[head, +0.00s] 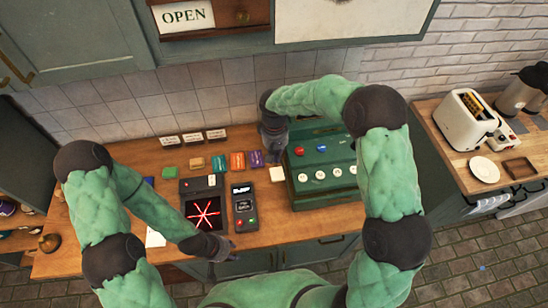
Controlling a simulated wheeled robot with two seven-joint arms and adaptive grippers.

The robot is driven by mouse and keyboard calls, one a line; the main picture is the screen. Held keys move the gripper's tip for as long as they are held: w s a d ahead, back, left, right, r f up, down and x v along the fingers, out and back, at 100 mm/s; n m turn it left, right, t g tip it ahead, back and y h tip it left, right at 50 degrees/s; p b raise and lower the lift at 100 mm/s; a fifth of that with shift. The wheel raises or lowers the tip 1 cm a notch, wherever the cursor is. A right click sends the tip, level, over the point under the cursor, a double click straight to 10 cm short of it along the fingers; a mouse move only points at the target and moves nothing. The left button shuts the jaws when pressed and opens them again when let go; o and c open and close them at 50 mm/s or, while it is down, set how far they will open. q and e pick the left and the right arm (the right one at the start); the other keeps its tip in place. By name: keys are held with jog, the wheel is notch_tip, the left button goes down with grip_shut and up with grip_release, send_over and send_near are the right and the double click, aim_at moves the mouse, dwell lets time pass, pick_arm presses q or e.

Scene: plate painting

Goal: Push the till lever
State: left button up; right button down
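The green till (290,178) stands on the wooden counter, right of centre, with red and blue buttons and a row of round white keys. I cannot make out its lever; my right arm and gripper cover part of the till's left and back side. My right gripper (274,152) points down at the till's back left corner, close to it; I cannot tell if it touches. My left gripper (213,268) hangs at the counter's front edge, below the dark screen device, away from the till. The fingers of both grippers are too small and dark to read.
A device with a red star screen (203,211) and a card terminal (244,207) lie left of the till. Several coloured blocks and small signs line the counter's back. A white toaster (466,121) and a plate (485,169) stand on the right counter.

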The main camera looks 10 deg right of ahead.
aim_at(277, 174)
jog(key=shift+w+r, duration=0.1)
jog(key=shift+r, duration=0.05)
jog(key=shift+s, duration=0.2)
jog(key=shift+s+f+b, duration=0.15)
jog(key=shift+f+b, duration=0.35)
jog(key=shift+f, duration=0.2)
jog(key=shift+s+d+f+b, duration=0.1)
jog(key=shift+f+b, duration=0.6)
jog(key=shift+f, duration=0.65)
jog(key=shift+s+f+b, duration=0.1)
jog(key=shift+f+b, duration=0.6)
jog(key=shift+f, duration=0.65)
